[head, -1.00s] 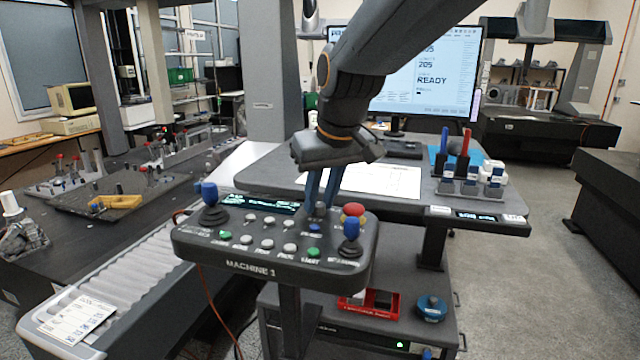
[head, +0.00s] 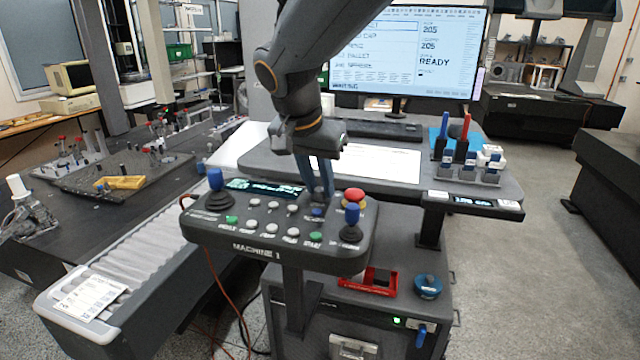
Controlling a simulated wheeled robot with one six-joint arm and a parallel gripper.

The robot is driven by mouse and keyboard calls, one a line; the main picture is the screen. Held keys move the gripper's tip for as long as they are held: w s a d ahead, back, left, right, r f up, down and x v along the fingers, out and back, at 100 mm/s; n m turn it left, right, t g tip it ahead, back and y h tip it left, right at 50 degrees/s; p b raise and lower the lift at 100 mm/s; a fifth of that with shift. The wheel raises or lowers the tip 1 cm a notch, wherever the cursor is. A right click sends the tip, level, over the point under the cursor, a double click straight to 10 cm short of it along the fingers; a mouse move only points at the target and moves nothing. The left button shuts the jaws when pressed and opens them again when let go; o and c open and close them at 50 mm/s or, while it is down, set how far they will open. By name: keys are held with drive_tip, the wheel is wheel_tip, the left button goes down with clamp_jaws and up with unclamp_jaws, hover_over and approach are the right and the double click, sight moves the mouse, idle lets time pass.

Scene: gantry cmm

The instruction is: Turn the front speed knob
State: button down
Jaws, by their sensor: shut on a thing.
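The control panel (head: 256,248), marked MACHINE 1, stands on a post in front of the desk in the head view. My gripper (head: 318,196) points down at the panel's back right, left of the red mushroom button (head: 354,194). Its blue fingers are shut on the small grey front speed knob (head: 317,203). The fingers hide most of the knob, so its pointer and setting cannot be read.
A blue joystick (head: 215,182) stands at the panel's left and another (head: 352,214) close right of my fingers. Several white and green buttons (head: 273,229) lie in front. A monitor (head: 405,55) and a pen holder (head: 466,172) stand behind. Floor is free at right.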

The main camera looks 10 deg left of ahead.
sight(309, 206)
drive_tip(key=shift+a+m+h, duration=0.1)
drive_tip(key=shift+m+h, duration=0.3)
drive_tip(key=shift+m, duration=0.7)
drive_tip(key=c, duration=1.5)
unclamp_jaws()
drive_tip(key=shift+c, duration=0.2)
drive_tip(key=b+v, duration=0.1)
drive_tip(key=v, duration=0.6)
drive_tip(key=shift+r+b, duration=0.4)
drive_tip(key=shift+r, duration=0.05)
